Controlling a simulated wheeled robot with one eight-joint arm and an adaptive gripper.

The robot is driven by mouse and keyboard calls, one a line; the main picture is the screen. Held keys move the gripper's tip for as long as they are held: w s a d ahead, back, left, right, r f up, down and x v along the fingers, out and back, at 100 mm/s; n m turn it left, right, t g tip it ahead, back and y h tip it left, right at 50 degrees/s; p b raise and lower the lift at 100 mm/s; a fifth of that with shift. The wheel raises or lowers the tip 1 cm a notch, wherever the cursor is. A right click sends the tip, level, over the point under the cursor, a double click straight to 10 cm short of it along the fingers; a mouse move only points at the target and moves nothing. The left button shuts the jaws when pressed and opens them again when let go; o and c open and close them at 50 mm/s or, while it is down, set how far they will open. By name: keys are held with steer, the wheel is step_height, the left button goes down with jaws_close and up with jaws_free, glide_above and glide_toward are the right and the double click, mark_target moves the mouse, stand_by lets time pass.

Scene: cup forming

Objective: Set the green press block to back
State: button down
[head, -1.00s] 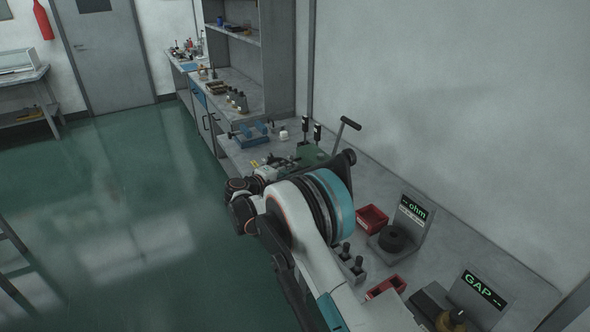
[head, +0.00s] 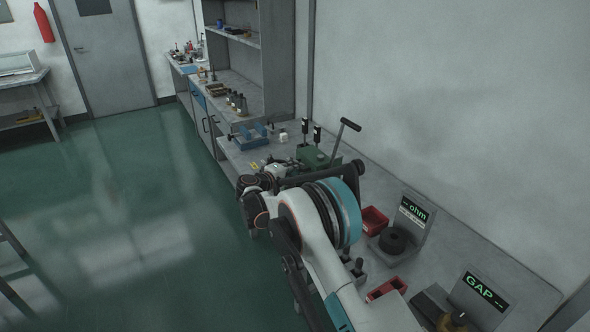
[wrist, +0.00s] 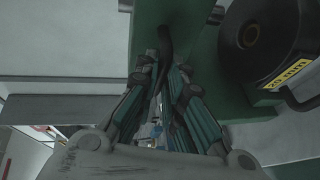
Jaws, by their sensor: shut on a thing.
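The green press block (head: 313,156) stands on the long grey bench, partly hidden behind my arm in the head view. Its green surfaces (wrist: 195,18) fill the top of the wrist view. My gripper (wrist: 166,62) is shut on a dark, thin curved handle (wrist: 165,38) in front of the green surface. How the handle joins the block is hard to tell. A black round part (wrist: 262,38) with a yellow "20 mm" label (wrist: 283,74) sits at the right of the wrist view. My gripper's contact is hidden in the head view.
A black-gripped lever (head: 343,134) rises behind the block. A blue fixture (head: 251,137) stands to the left on the bench. A red bin (head: 374,219) and an ohm display (head: 413,213) are to the right. The wall closes off the bench's back; the green floor is open.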

mark_target(318, 161)
steer(key=w+d, duration=0.1)
steer(key=d, duration=0.1)
steer(key=w+d+b, duration=0.1)
steer(key=w+d, duration=0.1)
steer(key=d, duration=0.1)
steer(key=w+d+b, duration=0.1)
steer(key=w+d, duration=0.1)
steer(key=shift+d+f, duration=0.1)
steer(key=shift+d, duration=0.25)
steer(key=shift+w+d, duration=0.3)
steer(key=c, duration=1.7)
jaws_free()
steer(key=shift+d, duration=0.1)
steer(key=shift+w+d, duration=0.1)
steer(key=v, duration=1.2)
